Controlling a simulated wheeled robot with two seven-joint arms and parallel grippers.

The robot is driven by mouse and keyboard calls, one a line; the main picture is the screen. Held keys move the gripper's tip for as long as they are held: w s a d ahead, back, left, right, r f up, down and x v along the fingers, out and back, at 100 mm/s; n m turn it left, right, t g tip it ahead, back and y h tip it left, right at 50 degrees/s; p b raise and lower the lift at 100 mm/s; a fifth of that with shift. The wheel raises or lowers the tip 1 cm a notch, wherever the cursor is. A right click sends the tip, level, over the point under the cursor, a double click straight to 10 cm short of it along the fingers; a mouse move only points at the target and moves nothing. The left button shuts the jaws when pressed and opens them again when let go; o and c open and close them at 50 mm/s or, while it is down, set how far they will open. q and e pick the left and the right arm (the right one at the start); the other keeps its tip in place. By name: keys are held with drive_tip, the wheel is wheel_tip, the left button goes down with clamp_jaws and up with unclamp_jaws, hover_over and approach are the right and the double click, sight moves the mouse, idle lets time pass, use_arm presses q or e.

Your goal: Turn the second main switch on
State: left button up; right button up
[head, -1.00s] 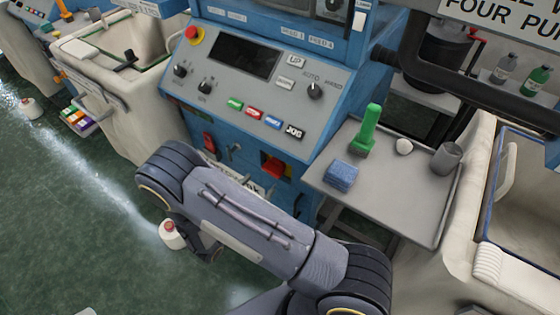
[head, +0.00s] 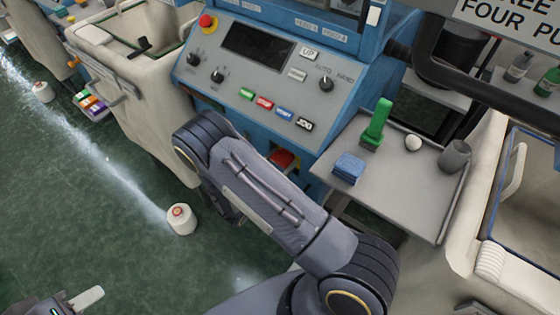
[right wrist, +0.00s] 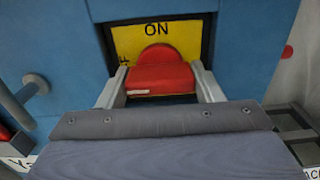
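A red switch handle (right wrist: 160,78) on a yellow plate (right wrist: 127,42) marked ON fills the middle of the right wrist view. The fingers of my right gripper (right wrist: 160,88) stand on either side of it, very close to its sides; I see no clear squeeze. In the head view the red switch (head: 284,158) shows on the lower blue console front, partly behind my right arm, which hides the right gripper. My left gripper (head: 88,298) is at the lower left edge of the head view, over the floor, with only one pale finger clear.
The grey control panel (head: 262,82) with knobs and coloured buttons is above the switch. A yarn cone (head: 181,219) stands on the floor.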

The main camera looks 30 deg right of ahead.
drive_tip(key=c, duration=0.3)
drive_tip(key=shift+f+m+b, duration=0.2)
drive_tip(key=shift+m+b, duration=0.8)
drive_tip(key=shift+b, duration=0.25)
drive_tip(key=m+b, duration=1.4)
drive_tip(key=shift+b, duration=0.4)
drive_tip(key=shift+r+m+b, duration=0.15)
drive_tip(key=shift+m+b, duration=0.85)
drive_tip(key=o, duration=0.7)
